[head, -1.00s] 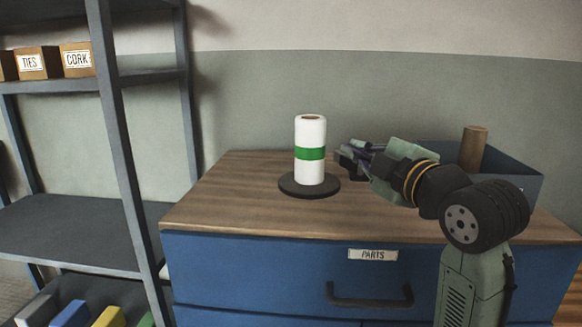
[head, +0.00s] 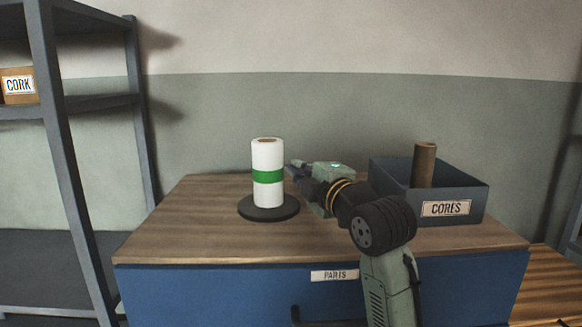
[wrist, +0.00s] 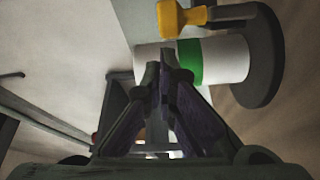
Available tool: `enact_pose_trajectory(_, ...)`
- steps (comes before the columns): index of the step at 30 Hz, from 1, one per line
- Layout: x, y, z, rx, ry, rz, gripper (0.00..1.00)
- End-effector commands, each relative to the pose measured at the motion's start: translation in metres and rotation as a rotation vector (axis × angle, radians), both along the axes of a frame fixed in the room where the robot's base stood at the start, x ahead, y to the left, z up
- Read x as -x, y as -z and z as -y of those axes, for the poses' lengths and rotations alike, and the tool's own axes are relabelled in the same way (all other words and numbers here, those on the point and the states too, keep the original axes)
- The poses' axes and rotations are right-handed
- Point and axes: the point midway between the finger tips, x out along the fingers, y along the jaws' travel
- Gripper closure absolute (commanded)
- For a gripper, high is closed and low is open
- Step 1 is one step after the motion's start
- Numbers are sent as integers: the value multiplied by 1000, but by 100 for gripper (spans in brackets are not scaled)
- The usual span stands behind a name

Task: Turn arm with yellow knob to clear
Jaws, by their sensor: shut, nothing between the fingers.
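The white roll with a green band (head: 267,190) stands upright on a round dark base (head: 270,209) on the cabinet top. The roll also shows sideways in the wrist view (wrist: 226,60). There the yellow knob (wrist: 180,18) sits at the top edge, beside the roll. The knob does not show in the head view. My gripper (head: 291,168) is just right of the roll, its fingers shut and empty. In the wrist view its fingertips (wrist: 160,68) overlap the roll; contact is unclear.
A dark bin labelled CORES (head: 480,190) holding a brown tube (head: 424,165) stands right of my gripper. Grey shelving (head: 60,130) with a CORK box (head: 18,86) is at the left. The wooden cabinet top (head: 180,225) is clear left and front of the base.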

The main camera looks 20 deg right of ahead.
Motion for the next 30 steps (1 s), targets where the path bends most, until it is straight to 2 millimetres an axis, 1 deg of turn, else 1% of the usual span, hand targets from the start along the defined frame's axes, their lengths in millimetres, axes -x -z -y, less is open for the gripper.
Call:
enact_pose_trajectory(1,1,0,4,-2,0,0,100)
enact_pose_trajectory(4,2,1,8,-1,0,0,100)
enact_pose_trajectory(17,3,2,11,-2,-17,-2,100)
enact_pose_trajectory(20,7,4,19,-4,-61,-4,100)
enact_pose_trajectory(26,17,4,37,-6,-205,-2,100)
enact_pose_trajectory(30,26,4,58,-2,-224,2,100)
